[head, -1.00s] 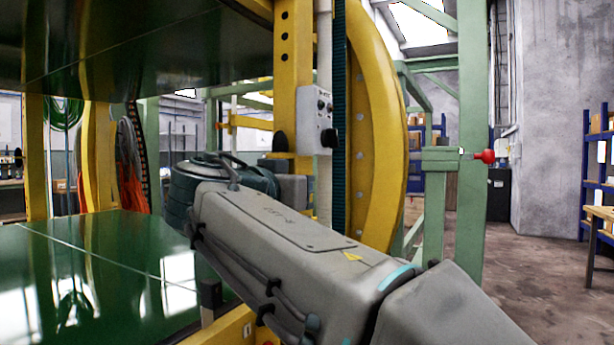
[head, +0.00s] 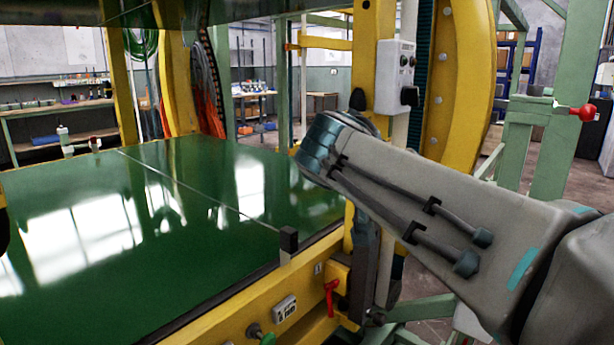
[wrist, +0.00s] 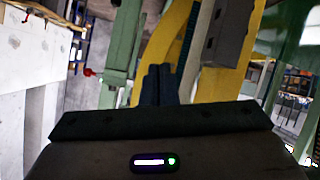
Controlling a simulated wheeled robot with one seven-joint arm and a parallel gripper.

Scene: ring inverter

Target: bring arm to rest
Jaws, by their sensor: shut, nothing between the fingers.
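My arm (head: 450,210) reaches in from the right in the head view, in front of the yellow ring frame and beside the green platform. Its grey link ends in a dark teal joint near the platform's right edge. My gripper (wrist: 158,80) shows in the wrist view as two dark fingers side by side, shut and empty. They are clear of anything I can make out. In the head view I cannot pick out the fingertips; the arm's far end is partly hidden behind the link.
The glossy green platform (head: 110,250) fills the left, with a yellow side rail (head: 235,323) bearing a red lever (head: 331,297). A yellow ring (head: 465,90) and a grey control box (head: 395,75) stand behind my arm. A green post with a red knob (head: 583,112) is at right.

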